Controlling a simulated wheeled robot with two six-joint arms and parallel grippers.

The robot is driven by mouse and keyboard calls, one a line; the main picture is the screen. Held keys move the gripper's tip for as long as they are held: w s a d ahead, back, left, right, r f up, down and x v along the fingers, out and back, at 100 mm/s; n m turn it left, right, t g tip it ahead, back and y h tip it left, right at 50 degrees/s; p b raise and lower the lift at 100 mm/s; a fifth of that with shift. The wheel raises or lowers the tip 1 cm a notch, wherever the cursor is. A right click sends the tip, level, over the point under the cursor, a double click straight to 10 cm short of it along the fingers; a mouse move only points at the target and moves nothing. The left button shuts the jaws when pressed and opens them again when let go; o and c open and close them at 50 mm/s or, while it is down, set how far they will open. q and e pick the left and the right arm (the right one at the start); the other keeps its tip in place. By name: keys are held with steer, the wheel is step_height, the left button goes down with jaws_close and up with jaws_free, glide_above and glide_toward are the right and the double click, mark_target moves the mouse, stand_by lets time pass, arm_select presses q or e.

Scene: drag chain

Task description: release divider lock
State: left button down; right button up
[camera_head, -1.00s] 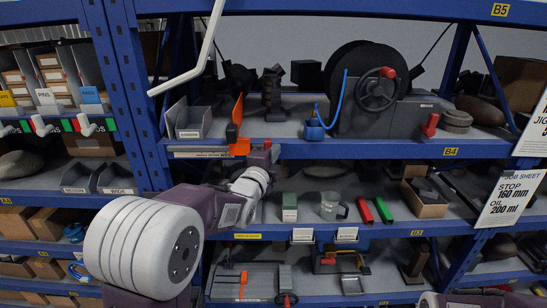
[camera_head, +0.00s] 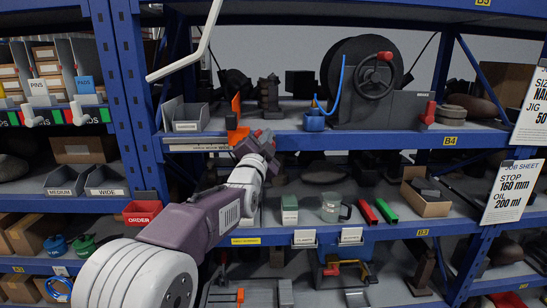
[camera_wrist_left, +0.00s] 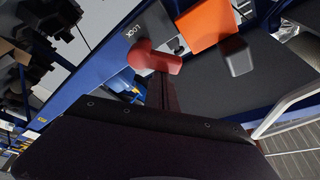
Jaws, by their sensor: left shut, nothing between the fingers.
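The orange divider (camera_head: 236,104) stands upright on the upper shelf, above an orange plate (camera_head: 238,136) at the shelf's front edge. That plate shows in the left wrist view (camera_wrist_left: 207,25) beside a dark grey block (camera_wrist_left: 236,57). My left gripper (camera_head: 252,146) is shut and empty at this edge, close to knob and plate. I cannot tell whether it touches either. My right gripper is not in view.
A hand-wheel reel (camera_head: 372,85) and a grey bin (camera_head: 186,116) stand on the upper shelf. The shelf below holds a clear jug (camera_head: 331,208), a green-grey box (camera_head: 289,210) and an open carton (camera_head: 428,197). The blue shelf edge (camera_head: 345,142) runs above them.

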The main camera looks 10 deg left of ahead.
arm_select(q)
steer(key=n+y+b, duration=0.1)
steer(key=n+b, duration=0.1)
steer(key=n, duration=0.2)
steer(key=a+f+n+y+b, duration=0.1)
steer(key=n+y+b, duration=0.1)
steer(key=n, duration=0.2)
steer(key=a+f+n+y+b, duration=0.1)
steer(key=n+b, duration=0.1)
steer(key=n, duration=0.1)
steer(key=shift+s+a+n+t+y+b, duration=0.2)
steer(key=shift+n+t+y+b, duration=0.1)
steer(key=shift+n+y, duration=0.1)
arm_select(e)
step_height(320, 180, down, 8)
